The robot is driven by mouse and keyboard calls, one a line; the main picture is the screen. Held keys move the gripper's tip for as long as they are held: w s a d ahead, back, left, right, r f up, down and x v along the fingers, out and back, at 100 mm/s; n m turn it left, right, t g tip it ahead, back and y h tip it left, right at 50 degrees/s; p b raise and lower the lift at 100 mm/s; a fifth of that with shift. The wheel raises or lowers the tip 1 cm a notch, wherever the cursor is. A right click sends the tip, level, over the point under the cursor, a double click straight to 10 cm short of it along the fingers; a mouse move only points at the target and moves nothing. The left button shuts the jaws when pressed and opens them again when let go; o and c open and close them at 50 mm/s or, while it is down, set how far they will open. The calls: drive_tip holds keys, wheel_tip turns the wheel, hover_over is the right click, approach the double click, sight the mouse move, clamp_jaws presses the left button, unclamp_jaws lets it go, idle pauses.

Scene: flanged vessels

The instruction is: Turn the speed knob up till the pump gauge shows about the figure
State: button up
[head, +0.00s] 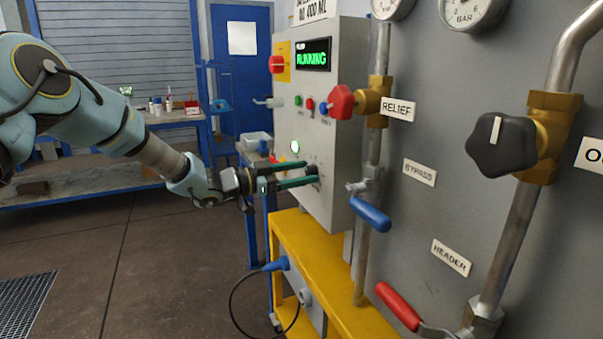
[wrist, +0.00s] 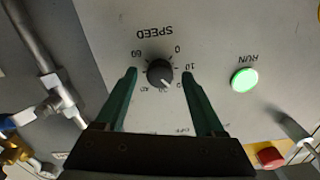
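The black speed knob (wrist: 159,73) sits on the grey control panel under an upside-down SPEED label in the wrist view. Its pale pointer mark faces the lower right, roughly between 20 and 30. My gripper (wrist: 160,76) is open, one green finger on each side of the knob, with a visible gap on both sides. In the head view my gripper (head: 311,176) reaches the panel and mostly hides the knob. Two gauges are cut off at the top, a left one (head: 391,6) and a right one marked BAR (head: 470,12); I cannot tell which is the pump's, or read the needles.
A display (head: 313,55) reads RUNNING. The RUN button (wrist: 244,80) glows green. A red relief knob (head: 341,102), a blue-handled bypass valve (head: 370,213) and a red header lever (head: 398,306) stand right of the panel. A yellow stand (head: 300,240) is below. Open floor lies left.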

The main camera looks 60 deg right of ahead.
clamp_jaws()
idle(0.3)
drive_tip(key=shift+f+m+b, duration=0.3)
drive_tip(key=shift+m+b, duration=0.3)
drive_tip(key=shift+b, duration=0.65)
drive_tip(key=shift+m+b, duration=0.7)
drive_tip(key=shift+b, duration=0.05)
drive_tip(key=shift+r, duration=0.25)
drive_tip(key=shift+o, duration=0.4)
unclamp_jaws()
